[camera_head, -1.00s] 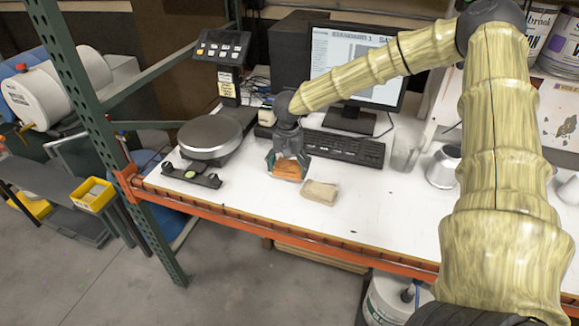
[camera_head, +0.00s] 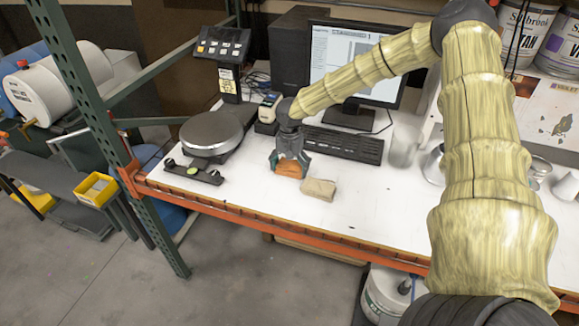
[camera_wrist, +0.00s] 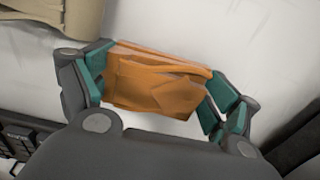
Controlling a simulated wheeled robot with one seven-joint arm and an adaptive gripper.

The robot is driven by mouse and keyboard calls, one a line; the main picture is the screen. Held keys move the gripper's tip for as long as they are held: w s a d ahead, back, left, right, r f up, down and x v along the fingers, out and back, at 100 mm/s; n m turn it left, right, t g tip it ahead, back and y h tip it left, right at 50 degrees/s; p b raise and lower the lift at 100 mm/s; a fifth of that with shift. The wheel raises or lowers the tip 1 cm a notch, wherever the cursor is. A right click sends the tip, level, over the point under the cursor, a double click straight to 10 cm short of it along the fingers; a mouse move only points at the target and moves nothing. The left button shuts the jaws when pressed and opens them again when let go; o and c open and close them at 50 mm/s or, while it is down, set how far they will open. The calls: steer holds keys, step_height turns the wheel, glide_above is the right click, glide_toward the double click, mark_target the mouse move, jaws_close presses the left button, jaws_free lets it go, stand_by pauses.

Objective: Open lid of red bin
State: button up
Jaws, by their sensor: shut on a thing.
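No bin with a red lid can be made out in either view. My gripper (camera_head: 289,158) is low over the white bench top, shut on a small orange folded item (camera_head: 288,170). In the wrist view my gripper (camera_wrist: 160,88) has its teal-padded fingers at both ends of the orange item (camera_wrist: 158,82), which looks creased like cloth or a soft packet. Its upper part is hidden by the gripper in the head view. I cannot tell whether it touches the bench.
A tan block (camera_head: 319,189) lies just right of the orange item. A round scale (camera_head: 211,132) stands left, a keyboard (camera_head: 345,144) and monitor (camera_head: 358,65) behind. A clear cup (camera_head: 404,145) stands right. The orange bench edge (camera_head: 250,221) is in front.

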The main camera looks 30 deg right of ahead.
steer(key=shift+f, duration=0.1)
steer(key=o, duration=0.8)
steer(key=shift+c, duration=0.2)
